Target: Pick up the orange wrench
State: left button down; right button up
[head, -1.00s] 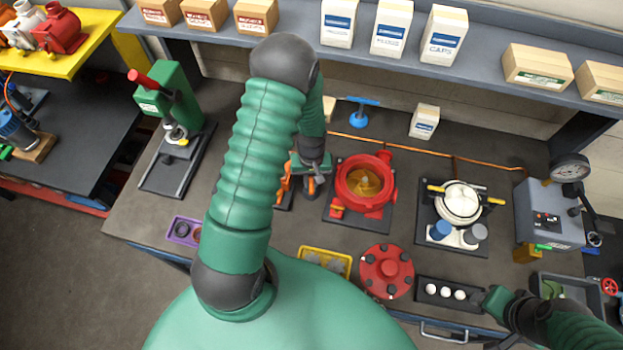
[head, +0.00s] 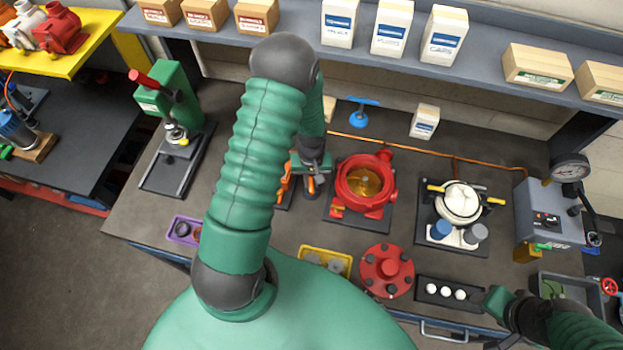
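An orange tool (head: 285,184), which looks like the orange wrench, shows in the head view just left of my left gripper, on or above a dark mat. My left arm covers part of it. My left gripper (head: 312,184) points down between this tool and the red pump housing. Its fingers are small and dark, and I cannot tell whether they touch the tool or how far they are apart. My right gripper (head: 494,300) is low at the right, beside the black tray with white balls; its finger opening is not clear.
The red pump housing (head: 364,184) stands close to the right of my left gripper. A red flange (head: 386,270), a yellow bin (head: 325,261) and a black tray (head: 433,293) line the bench front. A blue T-handle tool (head: 358,112) stands behind.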

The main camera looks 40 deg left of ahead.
dwell(0.4)
pick_arm(q)
jog(key=shift+r+p, duration=0.4)
jog(key=shift+r, duration=0.05)
notch_tip(320, 180, up, 3)
jog(key=p, duration=0.2)
jog(key=shift+r+p, duration=0.2)
jog(key=shift+p, duration=0.2)
jog(key=s+d+p, duration=0.1)
jog(key=s+d, duration=0.9)
jog(key=s, duration=0.2)
jog(key=shift+d+r, duration=0.3)
jog(key=shift+r, duration=0.1)
jog(key=c, duration=2)
grip_release()
jog(key=shift+a, duration=0.1)
grip_shut()
